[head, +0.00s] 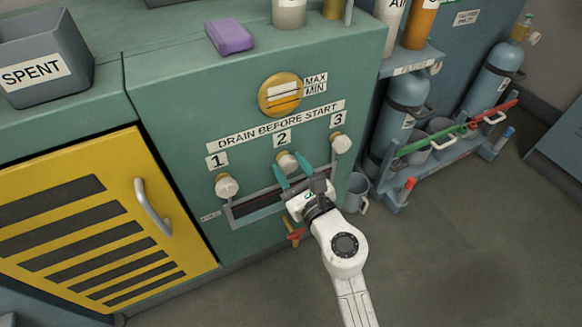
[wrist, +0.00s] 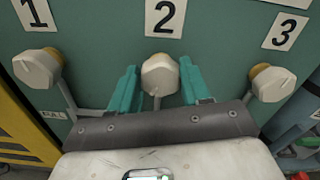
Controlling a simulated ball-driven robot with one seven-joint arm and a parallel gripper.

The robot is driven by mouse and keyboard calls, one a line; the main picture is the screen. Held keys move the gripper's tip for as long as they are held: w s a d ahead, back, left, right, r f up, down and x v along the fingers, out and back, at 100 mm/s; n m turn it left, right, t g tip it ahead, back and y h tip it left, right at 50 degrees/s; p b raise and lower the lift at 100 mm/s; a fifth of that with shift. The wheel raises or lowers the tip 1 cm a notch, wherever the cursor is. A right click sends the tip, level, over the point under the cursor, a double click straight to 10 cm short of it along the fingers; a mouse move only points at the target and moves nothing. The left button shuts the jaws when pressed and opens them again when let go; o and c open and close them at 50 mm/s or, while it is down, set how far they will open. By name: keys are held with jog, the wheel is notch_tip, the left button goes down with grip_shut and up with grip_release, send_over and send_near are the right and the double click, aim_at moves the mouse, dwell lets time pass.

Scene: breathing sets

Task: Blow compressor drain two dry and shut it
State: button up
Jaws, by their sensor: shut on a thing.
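Drain two's white knob (head: 287,160) is the middle one of three on the green compressor front, under the "2" label (head: 282,138). My gripper (head: 293,171) is at this knob, its teal fingers one on each side. In the wrist view the knob (wrist: 159,74) sits between the fingertips, and my gripper (wrist: 161,88) is shut on it. A thin stem shows below the knob. I cannot see any air or water at the outlet. Drain one's knob (head: 227,187) and drain three's knob (head: 341,144) stand to either side, clear of my fingers.
A slotted trough (head: 258,206) runs below the drains, partly hidden by my gripper. A round yellow gauge (head: 281,95) marked MAX and MIN is above. A yellow louvred door (head: 90,225) is at left. A grey mug (head: 357,190) and cylinders (head: 405,110) stand at right.

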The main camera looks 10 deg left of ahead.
jog(key=shift+c, duration=0.8)
